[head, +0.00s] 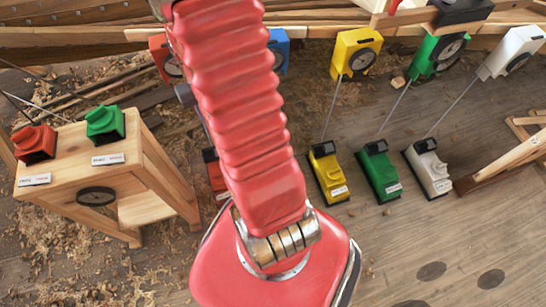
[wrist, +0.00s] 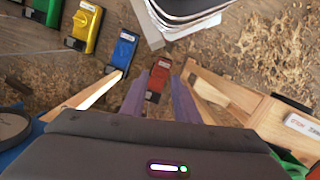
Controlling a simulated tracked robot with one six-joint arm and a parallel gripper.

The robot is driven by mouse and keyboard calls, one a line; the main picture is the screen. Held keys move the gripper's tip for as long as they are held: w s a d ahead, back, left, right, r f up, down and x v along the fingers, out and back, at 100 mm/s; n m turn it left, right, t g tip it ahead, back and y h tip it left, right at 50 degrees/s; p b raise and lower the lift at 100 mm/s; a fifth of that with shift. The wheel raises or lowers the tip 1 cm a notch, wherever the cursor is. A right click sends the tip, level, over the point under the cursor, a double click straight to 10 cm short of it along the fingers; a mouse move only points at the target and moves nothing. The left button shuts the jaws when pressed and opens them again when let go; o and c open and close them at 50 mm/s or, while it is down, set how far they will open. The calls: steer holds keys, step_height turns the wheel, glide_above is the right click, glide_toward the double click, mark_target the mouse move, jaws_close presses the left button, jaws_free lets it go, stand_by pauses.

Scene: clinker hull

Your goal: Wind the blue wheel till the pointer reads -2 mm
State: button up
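The blue upper unit (head: 279,47) is at the top of the head view, partly hidden behind my arm. Its wheel is not clearly visible there. In the wrist view a blue body with a dark round disc (wrist: 12,128) is cut off at the lower left; it may be the same unit. A blue floor block (wrist: 122,48) with a white label lies beyond my gripper. No pointer or reading is legible. My gripper (wrist: 159,92) has its two purple fingers apart, with nothing held. A red floor block (wrist: 158,75) shows between them, further off.
Yellow (head: 357,50), green (head: 437,54) and white (head: 512,52) upper units have rods down to matching floor blocks. A red upper unit (head: 165,60) is left of my arm. A wooden stand (head: 75,172) with red and green boxes is at left. Open planking lies lower right.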

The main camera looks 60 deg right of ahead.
steer(key=s+d+f+y, duration=0.1)
steer(key=s+d+f, duration=0.35)
steer(key=f, duration=1.05)
steer(key=s+d+f+m, duration=0.1)
steer(key=s+d+f, duration=0.35)
steer(key=f, duration=1.05)
steer(key=s+d+f+y, duration=0.1)
steer(key=s+d+f, duration=0.35)
steer(key=f, duration=1.15)
steer(key=w+d+f+n+t+h, duration=0.1)
steer(key=d+f+n+h, duration=0.1)
steer(key=d+f, duration=0.2)
steer(key=d, duration=0.3)
steer(key=shift+w+f+h, duration=0.2)
steer(key=shift+w+h, duration=0.15)
steer(key=shift+h, duration=0.05)
steer(key=shift+f, duration=0.2)
steer(key=shift+a+f, duration=0.1)
steer(key=shift+f, duration=6.6)
